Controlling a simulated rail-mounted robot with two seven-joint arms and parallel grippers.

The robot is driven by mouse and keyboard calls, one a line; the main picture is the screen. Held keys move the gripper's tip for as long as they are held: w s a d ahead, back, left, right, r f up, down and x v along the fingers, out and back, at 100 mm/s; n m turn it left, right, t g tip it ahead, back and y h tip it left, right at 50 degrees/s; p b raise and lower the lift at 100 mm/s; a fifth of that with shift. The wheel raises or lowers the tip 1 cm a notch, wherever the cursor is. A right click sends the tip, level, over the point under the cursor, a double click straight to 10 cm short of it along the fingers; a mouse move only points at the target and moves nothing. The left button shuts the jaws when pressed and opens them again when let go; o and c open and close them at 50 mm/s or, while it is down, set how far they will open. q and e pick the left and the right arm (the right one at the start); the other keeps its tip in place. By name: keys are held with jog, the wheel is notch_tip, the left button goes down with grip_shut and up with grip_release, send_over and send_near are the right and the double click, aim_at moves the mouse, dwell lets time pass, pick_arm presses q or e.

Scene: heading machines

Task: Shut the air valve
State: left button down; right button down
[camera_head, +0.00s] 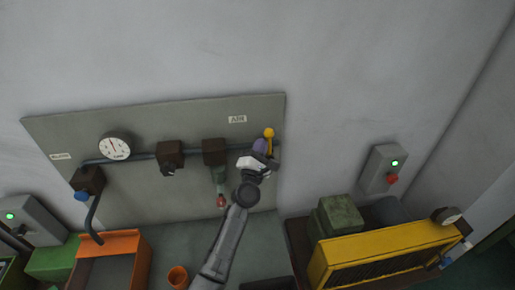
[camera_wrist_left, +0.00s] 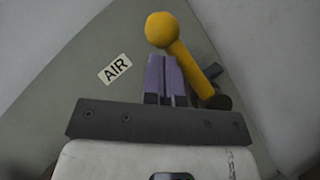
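The air valve has a yellow lever with a ball knob (camera_head: 269,133), at the right end of the pipe on the wall panel. In the left wrist view the yellow lever (camera_wrist_left: 178,48) slants from the knob at upper left down to a dark pivot at lower right. My left gripper (camera_head: 261,147) is at the valve; its purple fingers (camera_wrist_left: 165,77) are together, just left of the lever. Whether they touch it I cannot tell. An AIR label (camera_head: 237,119) is on the panel left of the lever. My right gripper is not in view.
The grey-green panel (camera_head: 140,115) also carries a gauge (camera_head: 115,146), dark pipe fittings and a red-tipped hanging part (camera_head: 220,201). Below are an orange tray (camera_head: 118,240) and an orange cup (camera_head: 178,276). At right are a control box (camera_head: 383,168) and a yellow machine (camera_head: 385,240).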

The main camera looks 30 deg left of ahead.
pick_arm(q)
jog(key=shift+d+r, duration=0.1)
jog(key=shift+d, duration=0.05)
dwell(0.5)
jog(key=s+a+p, duration=0.1)
jog(key=s+a, duration=0.1)
jog(key=s, duration=1)
jog(key=shift+s+a+p, duration=0.3)
jog(key=shift+s+a, duration=0.1)
